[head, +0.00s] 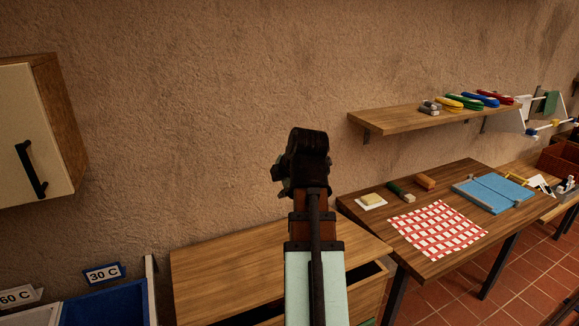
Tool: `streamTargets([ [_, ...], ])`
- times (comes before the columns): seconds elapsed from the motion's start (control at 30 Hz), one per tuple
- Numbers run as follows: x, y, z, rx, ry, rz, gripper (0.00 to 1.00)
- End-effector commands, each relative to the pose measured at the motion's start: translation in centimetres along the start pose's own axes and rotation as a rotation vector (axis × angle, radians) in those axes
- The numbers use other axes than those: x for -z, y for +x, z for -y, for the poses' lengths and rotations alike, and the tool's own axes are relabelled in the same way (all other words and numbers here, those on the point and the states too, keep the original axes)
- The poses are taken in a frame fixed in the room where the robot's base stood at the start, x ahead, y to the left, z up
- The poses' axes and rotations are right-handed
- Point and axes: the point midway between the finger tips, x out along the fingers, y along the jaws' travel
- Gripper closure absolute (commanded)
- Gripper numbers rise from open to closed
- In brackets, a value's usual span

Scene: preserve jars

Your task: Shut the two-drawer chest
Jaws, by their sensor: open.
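The two-drawer chest (225,262) stands at the bottom centre against the wall, seen from above with its plain wooden top in view. A wooden side and a bit of green show low at the right of the gap. The drawer fronts and handles are hidden by my arm and the picture's lower edge. My gripper (303,158) is dark, raised in front of the wall, and appears above the chest top. It is open, empty and apart from the chest.
A wooden table (372,223) with a red checked cloth (439,229) and blue folder-like item (494,192) stands close at right. A wall shelf (400,119) is above it. A wall cabinet (38,130) hangs left; a blue bin (105,305) is lower left.

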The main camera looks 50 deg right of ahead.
Motion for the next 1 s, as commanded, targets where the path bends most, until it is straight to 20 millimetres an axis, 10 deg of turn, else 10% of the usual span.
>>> streamTargets([
  [0.57, 1.6, 0.4, -2.6, 0.001, -0.015, -0.012, 0.59],
  [0.7, 1.6, 0.4, -2.6, 0.001, -0.015, -0.012, 1.0],
  [1.0, 5.9, 1.4, -3.5, 0.015, -0.072, -0.067, 1.0],
])
